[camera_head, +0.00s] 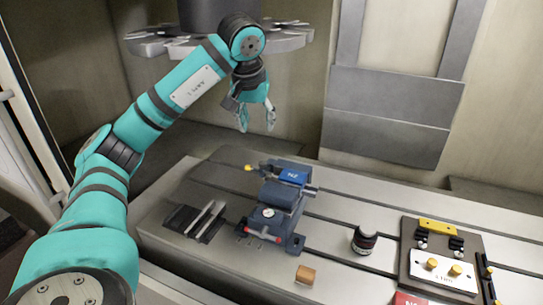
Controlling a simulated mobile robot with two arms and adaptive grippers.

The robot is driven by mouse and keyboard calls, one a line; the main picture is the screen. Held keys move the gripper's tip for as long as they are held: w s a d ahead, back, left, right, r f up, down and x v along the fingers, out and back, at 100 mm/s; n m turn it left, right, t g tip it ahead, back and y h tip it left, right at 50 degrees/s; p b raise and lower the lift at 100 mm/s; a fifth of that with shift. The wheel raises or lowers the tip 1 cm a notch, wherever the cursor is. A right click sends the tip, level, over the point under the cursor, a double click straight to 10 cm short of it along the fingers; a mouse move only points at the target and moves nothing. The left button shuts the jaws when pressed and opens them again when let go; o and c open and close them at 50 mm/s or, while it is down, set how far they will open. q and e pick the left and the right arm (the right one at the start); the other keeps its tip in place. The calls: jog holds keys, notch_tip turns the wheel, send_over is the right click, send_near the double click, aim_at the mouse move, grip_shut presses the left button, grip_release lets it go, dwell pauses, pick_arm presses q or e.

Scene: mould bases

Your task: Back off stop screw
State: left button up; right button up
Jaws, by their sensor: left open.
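A blue-grey vise (283,196) with a blue plate marked N2 (293,176) stands on the slotted machine table (335,215). A small yellow knob (249,168) sticks out at its far left side; I cannot tell whether it is the stop screw. A round dial (268,212) and a red-ended bar (262,234) are at the vise's near end. My left gripper (257,122) is open and empty. It points down in the air above and behind the vise, apart from it. My right gripper is not in view.
Metal bars on a dark pad (181,221) lie left of the vise. A wooden block (305,275), a dark round piece (364,240) and a dark fixture plate (470,243) with yellow parts are to the right. A tool carousel (160,42) hangs overhead near my arm.

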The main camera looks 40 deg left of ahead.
pick_arm(q)
notch_tip(320, 180, down, 2)
jog(key=p, duration=0.2)
send_near(262, 163)
jog(key=x, duration=0.7)
jog(key=shift+f, duration=0.2)
jog(key=shift+w+f, duration=0.2)
jog(key=shift+f, duration=0.15)
jog(key=shift+w+a+f, duration=0.1)
jog(key=shift+f, duration=0.15)
jog(key=c, duration=0.6)
grip_shut()
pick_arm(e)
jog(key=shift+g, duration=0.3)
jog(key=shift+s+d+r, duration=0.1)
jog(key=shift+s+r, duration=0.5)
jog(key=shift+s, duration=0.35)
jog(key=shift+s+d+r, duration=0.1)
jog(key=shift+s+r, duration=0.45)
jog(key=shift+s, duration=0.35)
